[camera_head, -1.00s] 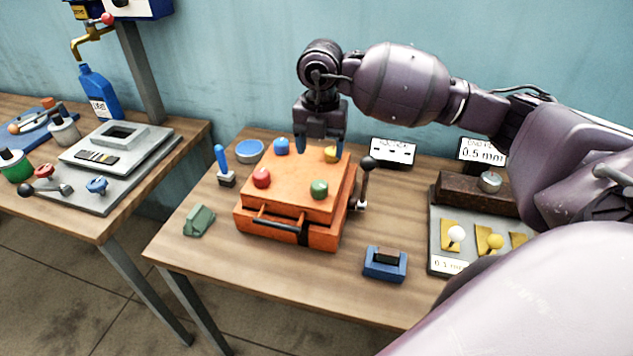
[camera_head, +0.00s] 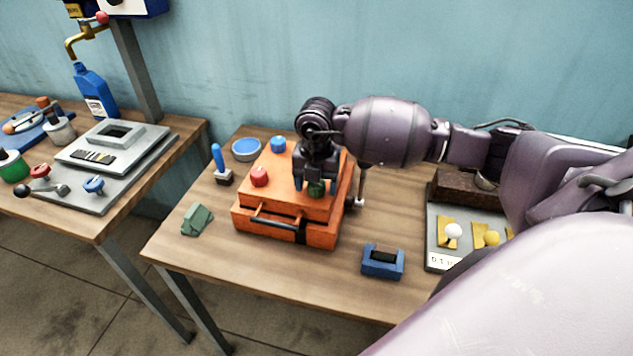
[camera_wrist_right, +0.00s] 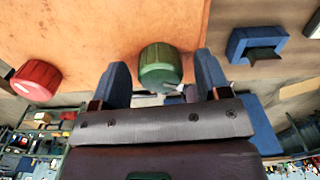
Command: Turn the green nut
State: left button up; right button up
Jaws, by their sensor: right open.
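The green nut (camera_head: 316,189) sits on the front right corner of the orange box (camera_head: 270,203). My right gripper (camera_head: 315,187) is over that corner, pointing down, with its fingers open on either side of the nut. In the right wrist view the green nut (camera_wrist_right: 160,68) shows between and just beyond the two blue fingertips (camera_wrist_right: 163,75); I cannot tell whether they touch it. The red nut (camera_head: 259,176) and the blue nut (camera_head: 278,144) stand on the same box. The yellow nut is hidden behind my right gripper. My left gripper is not in view.
A lever stands at the box's right side, partly hidden by my arm. A blue tape-dispenser-like block (camera_head: 383,261) lies front right, and a green block (camera_head: 197,219) front left.

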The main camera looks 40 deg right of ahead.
jog(key=c, duration=0.9)
